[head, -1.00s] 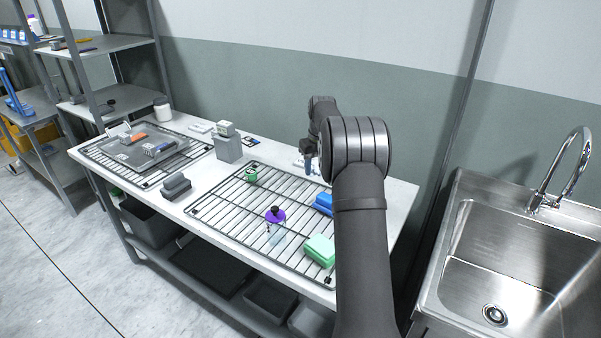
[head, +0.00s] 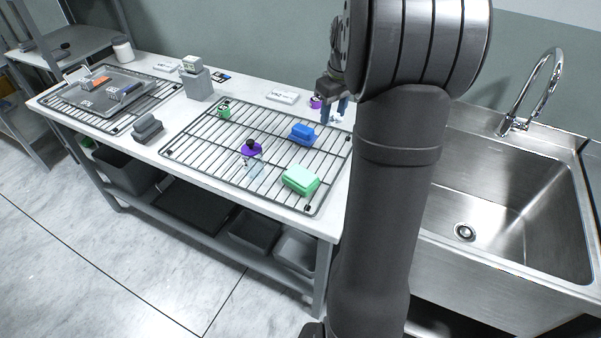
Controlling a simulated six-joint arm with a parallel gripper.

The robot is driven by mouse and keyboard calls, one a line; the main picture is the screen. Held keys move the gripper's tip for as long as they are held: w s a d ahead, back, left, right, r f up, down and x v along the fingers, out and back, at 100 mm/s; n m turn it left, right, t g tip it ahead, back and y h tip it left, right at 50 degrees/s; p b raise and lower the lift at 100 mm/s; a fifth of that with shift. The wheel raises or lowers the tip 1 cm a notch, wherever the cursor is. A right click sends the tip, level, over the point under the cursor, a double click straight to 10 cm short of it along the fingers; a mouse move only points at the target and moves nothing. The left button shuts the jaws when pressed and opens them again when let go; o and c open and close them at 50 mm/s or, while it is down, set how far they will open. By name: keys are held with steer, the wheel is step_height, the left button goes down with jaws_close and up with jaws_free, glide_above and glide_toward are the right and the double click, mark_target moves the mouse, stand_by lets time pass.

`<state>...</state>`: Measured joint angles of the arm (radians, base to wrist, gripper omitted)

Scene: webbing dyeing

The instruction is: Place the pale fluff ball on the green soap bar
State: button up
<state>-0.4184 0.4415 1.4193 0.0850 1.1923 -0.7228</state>
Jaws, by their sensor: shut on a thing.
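The green soap bar (head: 301,179) lies on the front right of the wire rack (head: 196,160). It is pale green on top and darker green below, with nothing on it. My gripper (head: 334,112) is above the back right of the rack, behind the soap bar and well apart from it. Its blue fingers point down and are shut on a small pale thing, which looks like the pale fluff ball; it is hard to make out against the white table. No other pale fluff ball shows.
A blue block (head: 303,134) lies on the rack behind the soap bar. A clear bottle with a purple cap (head: 252,160) stands left of the soap. A small green item (head: 224,111) is at the rack's far left. A steel sink (head: 500,200) is on the right.

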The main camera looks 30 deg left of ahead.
steer(key=s+d, duration=0.7)
steer(key=s, duration=0.2)
glide_above(300, 173)
steer(key=shift+n, duration=0.4)
steer(key=f, duration=0.7)
steer(key=shift+s+d+f, duration=0.15)
steer(key=shift+d+f, duration=0.1)
steer(key=shift+f, duration=1.95)
steer(key=shift+f, duration=0.1)
steer(key=o, duration=0.9)
steer(key=shift+o, duration=0.2)
step_height(300, 173, up, 12)
steer(key=d, duration=0.1)
steer(key=shift+s+d, duration=0.2)
steer(key=shift+s, duration=0.05)
